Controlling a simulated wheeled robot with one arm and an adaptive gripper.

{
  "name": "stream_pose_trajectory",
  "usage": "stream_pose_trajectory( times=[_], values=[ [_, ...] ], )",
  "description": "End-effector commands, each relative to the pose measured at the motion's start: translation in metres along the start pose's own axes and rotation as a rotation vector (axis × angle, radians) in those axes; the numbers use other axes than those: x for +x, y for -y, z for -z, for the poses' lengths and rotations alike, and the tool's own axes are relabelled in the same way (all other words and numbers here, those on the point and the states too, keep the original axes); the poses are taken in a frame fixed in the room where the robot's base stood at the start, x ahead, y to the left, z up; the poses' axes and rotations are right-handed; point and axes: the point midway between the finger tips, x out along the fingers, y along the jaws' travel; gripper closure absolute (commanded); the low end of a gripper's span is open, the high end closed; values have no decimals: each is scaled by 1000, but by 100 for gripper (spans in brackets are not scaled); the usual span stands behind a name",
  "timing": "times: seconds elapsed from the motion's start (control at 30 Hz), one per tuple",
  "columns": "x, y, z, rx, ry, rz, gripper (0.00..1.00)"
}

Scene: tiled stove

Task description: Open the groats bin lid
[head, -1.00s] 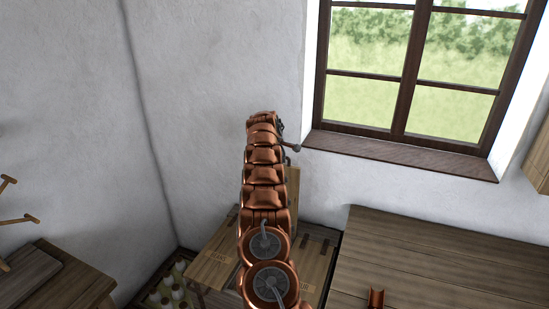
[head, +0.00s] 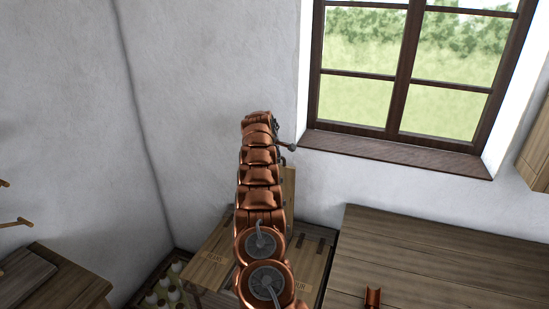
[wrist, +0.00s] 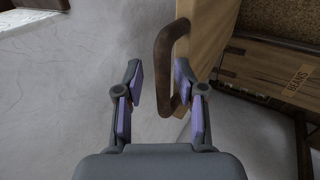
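A pale wooden board with a dark curved handle stands raised behind my arm in the head view; I take it for the groats lid (head: 290,190), but no label on it is readable. In the wrist view the board (wrist: 211,40) is seen near its edge, and its brown handle (wrist: 163,65) lies between my fingers. My gripper (wrist: 160,78) is open, with purple pads on both sides of the handle. The handle is closer to the right pad; a gap shows on the left. My arm hides the bin's opening in the head view.
A lid marked BEANS (wrist: 298,84) lies closed in the wrist view. Closed lids flank my arm in the head view, left (head: 213,262) and right (head: 312,262). A plank table (head: 430,255) stands right. White walls and a window sill (head: 390,155) are behind.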

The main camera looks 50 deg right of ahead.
Motion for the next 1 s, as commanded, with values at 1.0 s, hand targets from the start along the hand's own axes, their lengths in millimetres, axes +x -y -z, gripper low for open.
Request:
stream_pose_trajectory(
  times=[1.0],
  values=[
    [-76, 0, 1, 0, -2, -1, 61]
  ],
)
